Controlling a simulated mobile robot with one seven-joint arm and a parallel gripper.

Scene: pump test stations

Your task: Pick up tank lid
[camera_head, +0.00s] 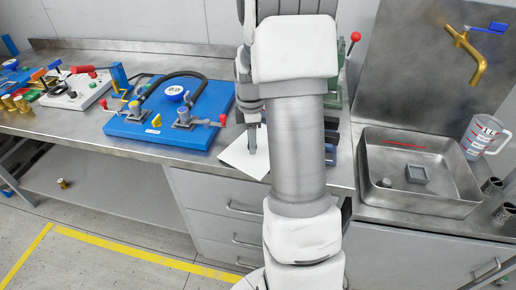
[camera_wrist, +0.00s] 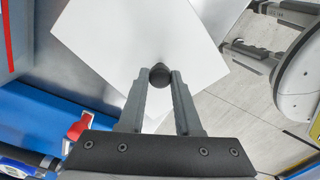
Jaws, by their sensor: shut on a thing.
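The tank lid (camera_head: 240,158) is a flat white square plate with a round black knob (camera_wrist: 159,74). In the head view it is at the front edge of the steel counter, left of my arm, which hides part of it. In the wrist view the white lid (camera_wrist: 110,35) spreads out beyond the fingers, with floor visible past its right side. My gripper (camera_wrist: 160,82) is shut on the lid's knob, one finger on each side. In the head view my gripper (camera_head: 252,138) points down over the lid. I cannot tell whether the lid touches the counter.
A blue pump board (camera_head: 150,128) with red handles and a black hose lies left of the lid. A white board (camera_head: 75,92) is farther left. At right are a steel sink (camera_head: 455,205), a brass tap (camera_head: 468,55) and a measuring jug (camera_head: 480,137). Drawers (camera_head: 228,205) are below.

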